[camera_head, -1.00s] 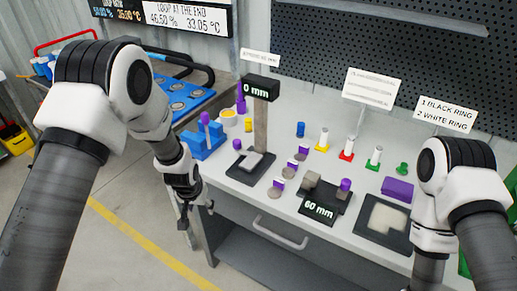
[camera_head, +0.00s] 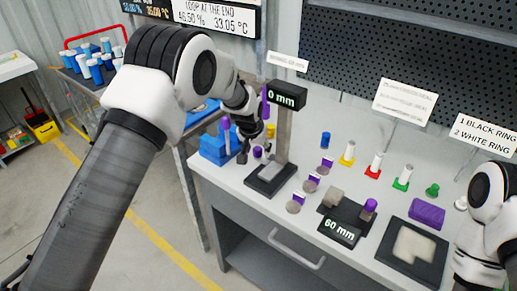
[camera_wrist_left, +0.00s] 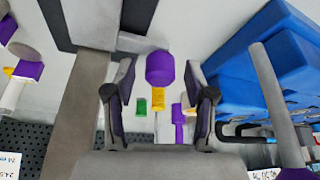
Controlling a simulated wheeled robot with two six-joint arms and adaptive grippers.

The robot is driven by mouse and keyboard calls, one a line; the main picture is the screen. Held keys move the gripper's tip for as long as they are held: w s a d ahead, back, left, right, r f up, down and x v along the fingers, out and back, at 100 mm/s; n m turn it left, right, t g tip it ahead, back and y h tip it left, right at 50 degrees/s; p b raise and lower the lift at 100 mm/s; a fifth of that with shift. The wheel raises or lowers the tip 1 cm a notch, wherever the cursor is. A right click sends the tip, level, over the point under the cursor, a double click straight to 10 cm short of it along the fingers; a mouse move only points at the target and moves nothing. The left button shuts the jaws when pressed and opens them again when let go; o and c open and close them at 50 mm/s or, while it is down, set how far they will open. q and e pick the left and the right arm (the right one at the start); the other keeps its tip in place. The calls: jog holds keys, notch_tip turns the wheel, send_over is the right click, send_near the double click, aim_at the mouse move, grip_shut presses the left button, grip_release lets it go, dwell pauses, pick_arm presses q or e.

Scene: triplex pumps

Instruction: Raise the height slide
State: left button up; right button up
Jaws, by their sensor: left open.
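The height gauge (camera_head: 284,138) stands on the bench, with a grey column, a dark base and a display reading 0 mm. A purple knob (camera_head: 258,152) shows low, just left of the column; it seems to belong to the slide, but its joint is not clear. In the left wrist view the purple knob (camera_wrist_left: 160,68) sits between the fingertips, with a visible gap on each side. My left gripper (camera_head: 256,145) is open around the knob, beside the column (camera_wrist_left: 80,115). My right gripper is out of view; only its arm shows at the right edge.
A blue block holder (camera_head: 213,148) stands close left of the gripper; its blue body also fills the right of the wrist view (camera_wrist_left: 265,65). A 60 mm gauge (camera_head: 340,230), coloured pieces and a dark tray (camera_head: 410,275) lie to the right. A perforated panel (camera_head: 400,50) closes the back.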

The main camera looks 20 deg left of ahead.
pick_arm(q)
jog(key=shift+x, duration=1)
jog(key=shift+s+r, duration=0.1)
jog(key=shift+r, duration=0.1)
grip_shut()
notch_tip(320, 180, up, 9)
jog(key=p, duration=0.5)
grip_release()
jog(key=shift+f, duration=0.1)
